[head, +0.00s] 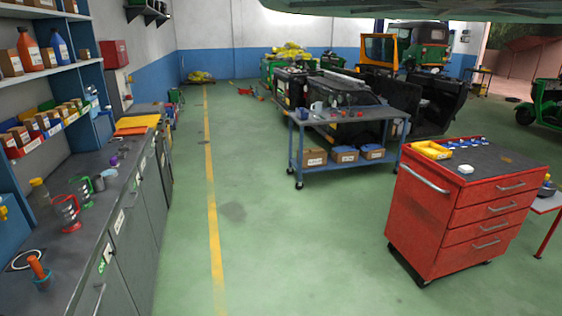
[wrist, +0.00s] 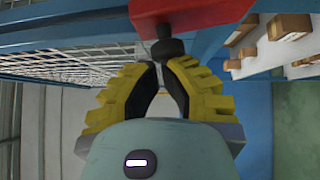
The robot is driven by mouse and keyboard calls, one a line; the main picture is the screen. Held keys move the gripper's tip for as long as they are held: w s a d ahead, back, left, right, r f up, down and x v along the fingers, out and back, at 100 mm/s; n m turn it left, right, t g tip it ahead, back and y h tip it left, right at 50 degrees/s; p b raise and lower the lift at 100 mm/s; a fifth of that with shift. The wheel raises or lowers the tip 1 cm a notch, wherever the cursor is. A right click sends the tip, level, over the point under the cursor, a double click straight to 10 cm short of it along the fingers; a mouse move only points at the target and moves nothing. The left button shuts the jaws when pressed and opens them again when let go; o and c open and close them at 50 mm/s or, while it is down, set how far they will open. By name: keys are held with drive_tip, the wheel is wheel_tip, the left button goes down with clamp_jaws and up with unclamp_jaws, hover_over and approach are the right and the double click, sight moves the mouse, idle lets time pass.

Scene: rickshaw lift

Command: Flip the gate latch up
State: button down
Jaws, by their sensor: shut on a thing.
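In the wrist view, a red latch (wrist: 165,12) with a dark knob (wrist: 166,48) shows at the top middle, against a blue frame. My gripper (wrist: 165,66), with yellow ribbed fingers and dark pads, has its tips closed in on the dark knob. The fingertips partly hide the lower end of the knob. A gate (wrist: 60,28) with a blue bar and wire mesh is at the upper left of the wrist view. I cannot make out the gate, the latch or my gripper in the head view.
A grey workbench (head: 95,180) with cups lies along the left wall. A blue cart (head: 345,125) and a red tool cabinet (head: 445,210) stand to the right. The green floor between them is open. In the wrist view, shelves with boxes (wrist: 288,27) are close at the right.

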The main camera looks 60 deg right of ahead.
drive_tip(key=w+r+m+h+p, duration=0.1)
drive_tip(key=p, duration=0.2)
drive_tip(key=shift+a, duration=0.4)
drive_tip(key=shift+f, duration=0.15)
